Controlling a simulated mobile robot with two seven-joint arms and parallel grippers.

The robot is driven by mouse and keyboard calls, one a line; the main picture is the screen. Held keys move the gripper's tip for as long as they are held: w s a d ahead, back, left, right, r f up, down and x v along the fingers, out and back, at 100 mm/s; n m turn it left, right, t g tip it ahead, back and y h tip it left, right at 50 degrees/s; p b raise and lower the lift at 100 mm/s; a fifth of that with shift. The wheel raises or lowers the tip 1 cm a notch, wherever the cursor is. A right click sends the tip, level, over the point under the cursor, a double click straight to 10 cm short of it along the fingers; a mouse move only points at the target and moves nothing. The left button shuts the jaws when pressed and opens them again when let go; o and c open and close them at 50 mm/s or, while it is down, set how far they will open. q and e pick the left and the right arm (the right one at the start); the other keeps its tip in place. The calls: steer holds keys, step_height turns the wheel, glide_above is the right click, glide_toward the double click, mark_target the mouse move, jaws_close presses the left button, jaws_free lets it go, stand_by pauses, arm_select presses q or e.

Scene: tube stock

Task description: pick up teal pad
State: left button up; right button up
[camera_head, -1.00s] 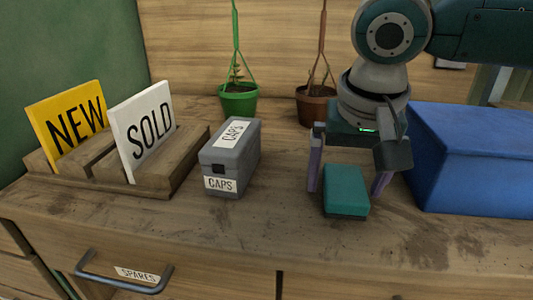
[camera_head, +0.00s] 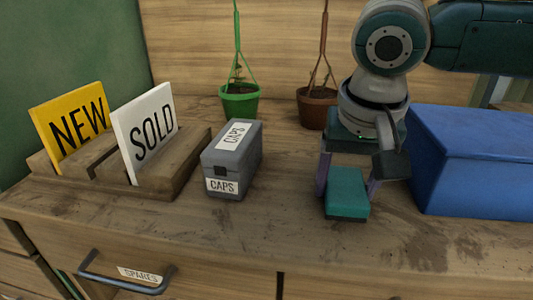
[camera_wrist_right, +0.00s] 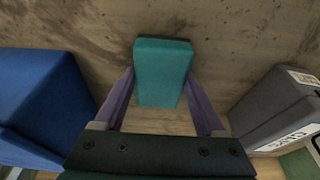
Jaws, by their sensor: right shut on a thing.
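The teal pad (camera_head: 347,192) is a small block with a dark underside near the front of the wooden counter. My right gripper (camera_head: 347,190) points down over it with one purple finger on each side, shut on the pad. In the right wrist view the pad (camera_wrist_right: 162,72) sits between the two fingers (camera_wrist_right: 162,95), its far end reaching past them. The pad appears to be at counter level; I cannot tell whether it is lifted. My left gripper is not in view.
A blue box (camera_head: 470,165) stands close on the right of my right gripper. A grey CAPS box (camera_head: 232,160) stands to its left. Two hanging pots, green (camera_head: 239,103) and brown (camera_head: 317,108), are behind. A wooden rack (camera_head: 180,165) holds NEW (camera_head: 70,125) and SOLD (camera_head: 147,135) signs.

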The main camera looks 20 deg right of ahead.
mark_target(346, 185)
steer(key=c, duration=0.8)
steer(key=shift+o, duration=0.2)
steer(key=shift+r+b, duration=0.1)
steer(key=shift+b, duration=0.4)
step_height(346, 185, up, 20)
steer(key=p, duration=0.4)
steer(key=shift+r, duration=0.2)
